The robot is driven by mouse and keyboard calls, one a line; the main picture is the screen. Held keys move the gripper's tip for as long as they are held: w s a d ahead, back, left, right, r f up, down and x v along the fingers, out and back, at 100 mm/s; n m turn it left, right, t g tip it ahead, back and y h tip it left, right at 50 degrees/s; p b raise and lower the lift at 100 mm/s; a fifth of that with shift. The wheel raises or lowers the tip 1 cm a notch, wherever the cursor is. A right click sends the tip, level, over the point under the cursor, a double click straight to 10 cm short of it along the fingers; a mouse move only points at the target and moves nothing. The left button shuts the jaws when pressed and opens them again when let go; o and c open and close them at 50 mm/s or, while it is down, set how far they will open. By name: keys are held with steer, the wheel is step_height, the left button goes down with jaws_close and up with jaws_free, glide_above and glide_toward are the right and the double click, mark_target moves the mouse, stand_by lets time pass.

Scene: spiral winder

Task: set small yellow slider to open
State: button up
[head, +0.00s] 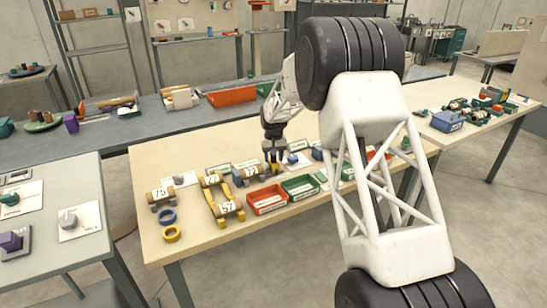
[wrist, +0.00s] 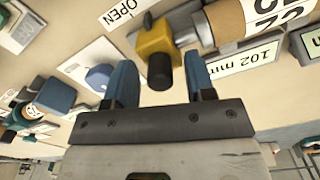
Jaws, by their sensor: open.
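In the wrist view a small yellow slider block (wrist: 155,40) with a black knob sits on a metal rod, beside a tan roll with large black digits. An OPEN label (wrist: 122,12) lies to its upper left and a 102 mm label (wrist: 245,56) to its right. My gripper (wrist: 160,66) is open, with one blue finger on each side of the slider and its black knob. I cannot tell whether the fingers touch it. In the head view my gripper (head: 274,162) points down over the back middle of the wooden table; the slider there is largely hidden.
In the wrist view a blue knob (wrist: 99,77) is left of my gripper.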

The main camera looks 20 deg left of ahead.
steer(key=shift+c, duration=0.5)
jaws_close()
steer(key=shift+w+d, duration=0.8)
steer(key=shift+w, duration=0.05)
steer(key=shift+c, duration=0.8)
jaws_free()
steer(key=shift+o, duration=1.3)
step_height(320, 180, up, 8)
